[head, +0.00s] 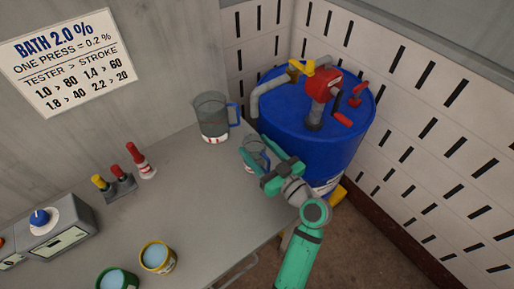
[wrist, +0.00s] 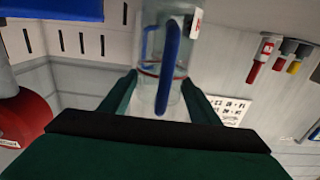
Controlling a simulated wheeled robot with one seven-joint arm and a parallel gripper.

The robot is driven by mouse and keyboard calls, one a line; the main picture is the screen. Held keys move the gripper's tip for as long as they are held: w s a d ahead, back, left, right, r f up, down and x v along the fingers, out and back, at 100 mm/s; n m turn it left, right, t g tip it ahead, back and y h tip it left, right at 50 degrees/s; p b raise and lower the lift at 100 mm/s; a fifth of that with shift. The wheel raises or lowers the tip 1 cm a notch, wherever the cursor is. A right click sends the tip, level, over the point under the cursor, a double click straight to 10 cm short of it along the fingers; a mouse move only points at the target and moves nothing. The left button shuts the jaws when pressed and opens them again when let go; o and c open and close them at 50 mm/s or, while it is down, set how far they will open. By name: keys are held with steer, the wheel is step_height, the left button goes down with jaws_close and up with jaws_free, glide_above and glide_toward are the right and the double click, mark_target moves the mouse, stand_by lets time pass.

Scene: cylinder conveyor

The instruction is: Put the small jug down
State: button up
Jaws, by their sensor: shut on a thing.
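The small jug (head: 252,151) is clear, with a blue handle, near the right edge of the grey bench in the head view. My gripper (head: 266,167) is shut on it from the right front and hides part of it. In the wrist view the small jug (wrist: 176,98) is between the two green fingers, its blue handle facing the camera. I cannot tell whether its base touches the bench.
A larger clear jug (head: 211,116) with a blue handle stands just behind left. A blue drum (head: 318,135) with a red pump is close on the right. The bench middle (head: 205,205) is clear.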

steer(key=shift+f, duration=0.25)
steer(key=o, duration=1.4)
steer(key=shift+c, duration=0.2)
steer(key=shift+r, duration=0.25)
steer(key=v, duration=1.2)
